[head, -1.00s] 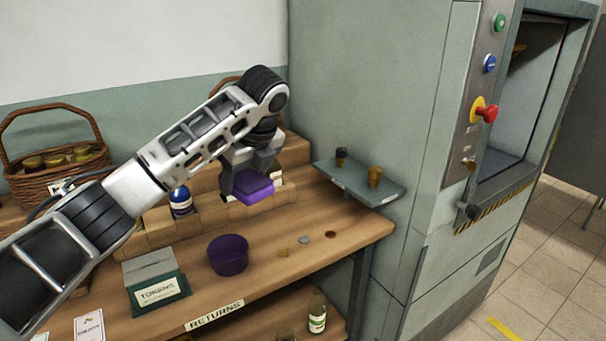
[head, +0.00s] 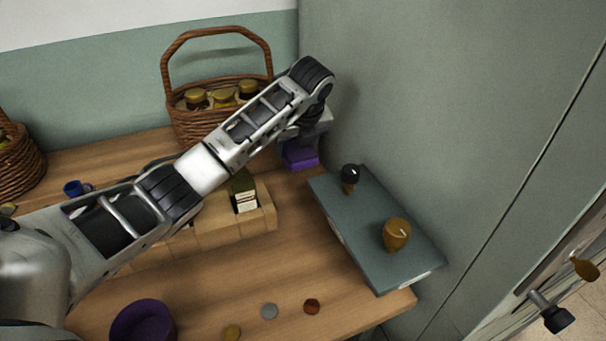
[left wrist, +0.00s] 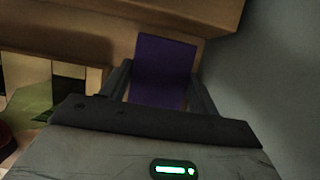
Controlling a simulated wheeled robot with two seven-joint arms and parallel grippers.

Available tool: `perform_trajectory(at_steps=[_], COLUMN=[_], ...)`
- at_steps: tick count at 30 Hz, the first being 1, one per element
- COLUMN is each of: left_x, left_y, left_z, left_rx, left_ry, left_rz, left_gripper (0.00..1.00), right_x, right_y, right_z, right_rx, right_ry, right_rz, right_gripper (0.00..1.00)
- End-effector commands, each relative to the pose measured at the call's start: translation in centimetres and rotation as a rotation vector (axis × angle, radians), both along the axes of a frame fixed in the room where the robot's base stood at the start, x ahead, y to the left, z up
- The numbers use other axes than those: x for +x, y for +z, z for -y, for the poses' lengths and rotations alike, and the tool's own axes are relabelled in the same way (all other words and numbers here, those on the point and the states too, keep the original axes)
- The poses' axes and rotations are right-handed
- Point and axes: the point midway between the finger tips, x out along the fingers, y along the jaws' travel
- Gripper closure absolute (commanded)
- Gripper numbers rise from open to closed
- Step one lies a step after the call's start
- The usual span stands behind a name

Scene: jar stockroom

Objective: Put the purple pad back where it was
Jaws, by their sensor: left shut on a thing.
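The purple pad (head: 300,156) is a small block held in my left gripper (head: 302,142), at the back right of the wooden table beside the grey-green cabinet wall. In the left wrist view the pad (left wrist: 165,72) sits between the two fingers (left wrist: 165,92). The gripper is shut on it. My left arm hides the pad's upper part in the head view. I cannot tell whether the pad touches the surface beneath it. My right gripper is not in view.
A wicker basket (head: 222,112) with several jars stands left of the gripper. A wooden block rack (head: 235,225) holds a dark green item. A grey shelf (head: 385,255) with two stoppers projects at right. A purple bowl (head: 143,322) and several discs lie in front.

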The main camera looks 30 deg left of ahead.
Motion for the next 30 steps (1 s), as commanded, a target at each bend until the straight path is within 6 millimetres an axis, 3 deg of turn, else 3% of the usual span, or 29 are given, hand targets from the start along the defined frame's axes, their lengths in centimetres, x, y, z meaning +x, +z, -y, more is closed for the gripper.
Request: perform_trajectory(at_steps=[6,18,29,30], left_x=[-0.1,-0.1,-0.1,-0.1], left_y=[-4.2,-8.7,-9.2,-9.3], left_z=[0.0,0.0,0.0,0.0], left_rx=[0.000,0.000,0.000,0.000], left_ry=[0.001,0.001,0.000,0.001], left_rz=[-0.006,-0.004,-0.001,-0.002], left_gripper=[0.60,0.60,0.60,0.36], right_x=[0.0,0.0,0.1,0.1], right_y=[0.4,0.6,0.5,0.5], right_z=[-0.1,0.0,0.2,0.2], right_rx=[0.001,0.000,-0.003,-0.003], right_ry=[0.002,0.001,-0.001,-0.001], right_rz=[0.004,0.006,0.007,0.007], right_gripper=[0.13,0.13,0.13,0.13])
